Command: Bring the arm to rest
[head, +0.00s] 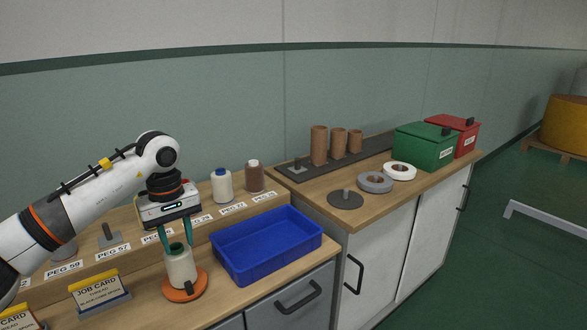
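My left arm (75,220) comes in from the left, and its gripper (176,244) points down at the front counter. Its two teal fingers are apart, one on each side of the dark green top of a cream spool (180,270). The fingertips reach only to about the spool's top, and the gripper looks open. The spool stands upright on a round orange base (203,284) on the wooden counter. Whether a finger touches the spool is hard to tell. My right gripper is not in view.
A blue tray (268,254) stands right of the spool. Behind are a white bottle (222,187), a brown bottle (255,177) and labelled pegs. Job cards (97,288) stand at front left. The right counter holds brown tubes (319,146), tape rolls and green (424,148) and red boxes.

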